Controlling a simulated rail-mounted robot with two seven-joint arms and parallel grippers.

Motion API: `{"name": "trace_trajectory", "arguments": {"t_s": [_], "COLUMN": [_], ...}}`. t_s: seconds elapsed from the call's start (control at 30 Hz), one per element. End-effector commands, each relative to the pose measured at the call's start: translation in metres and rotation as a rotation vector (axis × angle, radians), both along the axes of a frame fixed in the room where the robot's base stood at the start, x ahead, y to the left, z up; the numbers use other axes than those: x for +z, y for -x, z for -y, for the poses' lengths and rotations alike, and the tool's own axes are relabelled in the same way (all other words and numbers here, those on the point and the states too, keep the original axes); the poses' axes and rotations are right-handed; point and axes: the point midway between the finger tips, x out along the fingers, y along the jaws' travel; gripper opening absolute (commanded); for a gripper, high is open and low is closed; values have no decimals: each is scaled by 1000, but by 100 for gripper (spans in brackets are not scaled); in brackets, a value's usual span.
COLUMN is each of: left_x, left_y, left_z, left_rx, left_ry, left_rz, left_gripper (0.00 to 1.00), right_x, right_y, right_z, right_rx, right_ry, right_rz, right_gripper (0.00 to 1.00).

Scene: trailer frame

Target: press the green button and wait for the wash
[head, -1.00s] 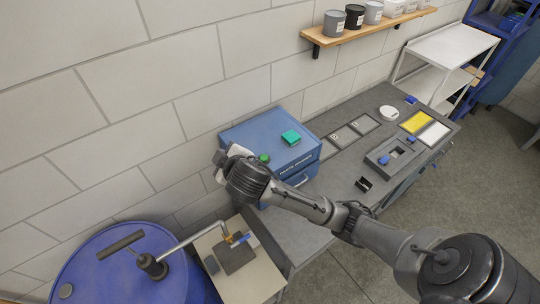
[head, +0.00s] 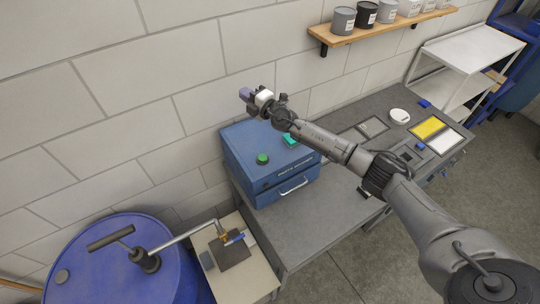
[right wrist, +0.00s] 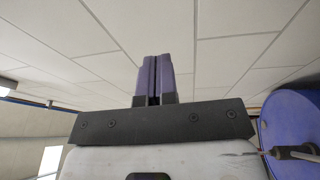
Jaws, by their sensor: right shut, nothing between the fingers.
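The green button (head: 262,158) is a round knob on the top of the blue parts washer box (head: 262,185), toward its left front. A teal-green block (head: 289,139) also lies on top of the box, partly behind my right arm. My right gripper (head: 246,94) is raised above the box near the wall, apart from the button. In the right wrist view its purple fingers (right wrist: 154,80) are together with nothing between them, with the tiled wall or ceiling behind. My left gripper is not in view.
A blue drum (head: 110,265) with a pump stands at the lower left beside a small table (head: 262,283). The grey bench (head: 300,238) runs right, with yellow (head: 427,128) and white panels. A wooden shelf (head: 385,30) holds several cans. My right arm crosses above the bench.

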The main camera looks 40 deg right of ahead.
Motion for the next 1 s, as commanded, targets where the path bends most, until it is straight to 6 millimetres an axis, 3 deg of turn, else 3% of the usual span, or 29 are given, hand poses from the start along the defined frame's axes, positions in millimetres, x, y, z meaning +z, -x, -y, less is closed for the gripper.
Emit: {"name": "trace_trajectory", "arguments": {"t_s": [0.03,0.2,0.4,0.63,1.0], "left_x": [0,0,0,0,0], "left_y": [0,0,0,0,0], "left_z": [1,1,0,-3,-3], "left_rx": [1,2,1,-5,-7], "left_ry": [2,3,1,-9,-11], "left_rz": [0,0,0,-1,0], "left_gripper": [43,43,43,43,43], "right_x": [-20,-82,-128,-152,-153], "right_y": [0,10,34,58,60], "right_z": [1,3,-3,-10,-11], "right_rx": [39,145,192,163,116], "right_ry": [9,-15,-113,-308,-434], "right_rz": [-77,-376,-707,-966,-1007], "right_gripper": [0,0,0,0,0]}}
